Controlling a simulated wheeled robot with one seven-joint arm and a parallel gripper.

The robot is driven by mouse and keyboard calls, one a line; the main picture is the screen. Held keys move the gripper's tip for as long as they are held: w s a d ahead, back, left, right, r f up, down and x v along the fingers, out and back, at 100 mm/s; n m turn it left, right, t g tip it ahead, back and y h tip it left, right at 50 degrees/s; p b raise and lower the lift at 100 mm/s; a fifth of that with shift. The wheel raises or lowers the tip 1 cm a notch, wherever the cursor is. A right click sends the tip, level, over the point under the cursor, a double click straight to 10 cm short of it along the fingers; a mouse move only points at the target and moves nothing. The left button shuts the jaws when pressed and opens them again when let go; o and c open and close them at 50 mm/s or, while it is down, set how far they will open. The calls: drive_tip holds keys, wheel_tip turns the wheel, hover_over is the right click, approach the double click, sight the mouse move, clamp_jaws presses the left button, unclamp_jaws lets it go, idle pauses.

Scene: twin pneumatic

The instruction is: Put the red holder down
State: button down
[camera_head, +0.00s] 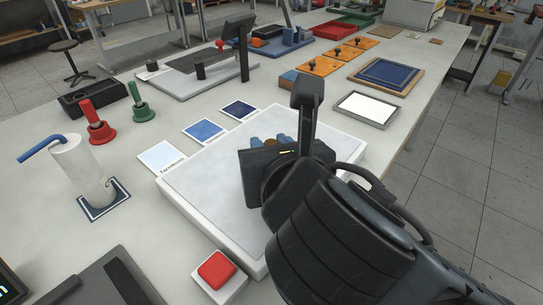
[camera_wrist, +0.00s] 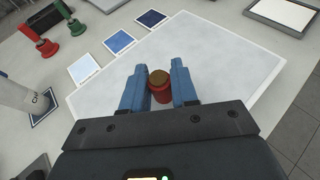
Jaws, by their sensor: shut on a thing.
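My gripper (camera_wrist: 160,84) has blue fingers and is shut on the red holder (camera_wrist: 160,93), a small round red piece with a brown top. In the head view my gripper (camera_head: 271,141) is over the large white board (camera_head: 205,180), and my dark wrist hides most of the held piece. The wrist view shows the board (camera_wrist: 225,60) beneath the fingers. I cannot tell whether the red holder touches the board or hangs just above it.
A red bell-shaped piece (camera_head: 99,131) and a green one (camera_head: 143,113) stand to the left. Three blue-toned cards (camera_head: 203,131) line the board's far-left edge. A white bottle (camera_head: 80,170) with a blue spout and a red button (camera_head: 216,269) are nearby. Most of the board is bare.

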drive_tip(key=shift+f, duration=1.3)
drive_tip(key=shift+f+b, duration=0.15)
drive_tip(key=shift+b, duration=0.15)
drive_tip(key=c, duration=0.9)
unclamp_jaws()
drive_tip(key=shift+o, duration=0.2)
